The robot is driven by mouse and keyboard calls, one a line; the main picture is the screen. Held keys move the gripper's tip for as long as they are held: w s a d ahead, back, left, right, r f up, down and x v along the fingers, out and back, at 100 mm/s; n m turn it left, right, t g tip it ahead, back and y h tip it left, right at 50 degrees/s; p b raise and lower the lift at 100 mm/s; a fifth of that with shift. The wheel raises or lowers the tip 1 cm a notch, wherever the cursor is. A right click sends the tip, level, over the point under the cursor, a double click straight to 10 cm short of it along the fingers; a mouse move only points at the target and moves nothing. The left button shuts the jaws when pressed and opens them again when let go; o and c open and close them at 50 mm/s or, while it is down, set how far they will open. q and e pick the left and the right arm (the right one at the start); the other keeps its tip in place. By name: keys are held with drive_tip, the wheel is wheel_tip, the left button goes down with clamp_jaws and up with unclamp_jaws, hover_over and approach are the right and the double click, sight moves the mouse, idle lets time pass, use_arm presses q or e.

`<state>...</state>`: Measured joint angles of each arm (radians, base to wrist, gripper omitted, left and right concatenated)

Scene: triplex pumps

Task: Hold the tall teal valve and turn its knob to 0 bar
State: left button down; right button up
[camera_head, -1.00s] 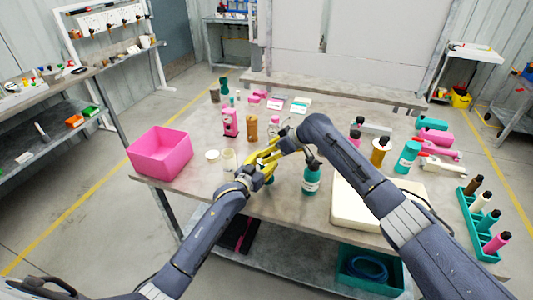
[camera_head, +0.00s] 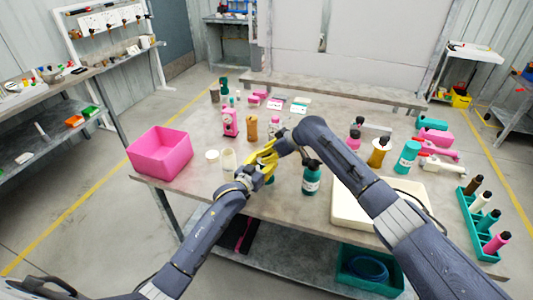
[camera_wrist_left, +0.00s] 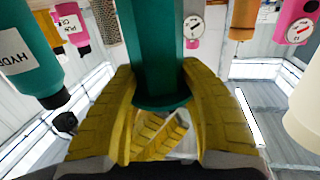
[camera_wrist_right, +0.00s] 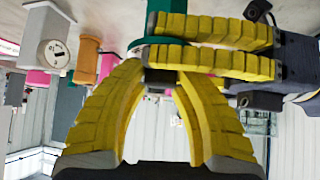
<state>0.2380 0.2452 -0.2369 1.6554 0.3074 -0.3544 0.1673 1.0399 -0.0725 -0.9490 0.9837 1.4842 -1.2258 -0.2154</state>
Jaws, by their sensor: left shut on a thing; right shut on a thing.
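The tall teal valve stands between my grippers; in the left wrist view its green-teal body (camera_wrist_left: 158,50) runs between the yellow fingers of my left gripper (camera_wrist_left: 165,100), which is shut on it. In the head view my left gripper (camera_head: 256,174) and my right gripper (camera_head: 267,153) meet above the table, largely covering the valve. In the right wrist view my right gripper (camera_wrist_right: 160,88) is shut on the valve's small dark knob (camera_wrist_right: 160,76), just beside the left gripper's fingers and a teal part of the valve (camera_wrist_right: 150,42). The valve's dial reading cannot be seen.
A teal bottle (camera_head: 311,181) stands close to the right of the grippers. A cream tray (camera_head: 350,213) lies under my right arm. A pink bin (camera_head: 160,152) is at the table's left edge. Pink and brown valves (camera_head: 250,128) stand behind the grippers.

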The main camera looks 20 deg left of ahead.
clamp_jaws()
drive_tip(key=shift+f+m+t+h, duration=0.1)
drive_tip(key=shift+m+t+h, duration=0.3)
drive_tip(key=shift+m+t, duration=0.9)
drive_tip(key=o, duration=0.9)
unclamp_jaws()
drive_tip(key=shift+o, duration=0.2)
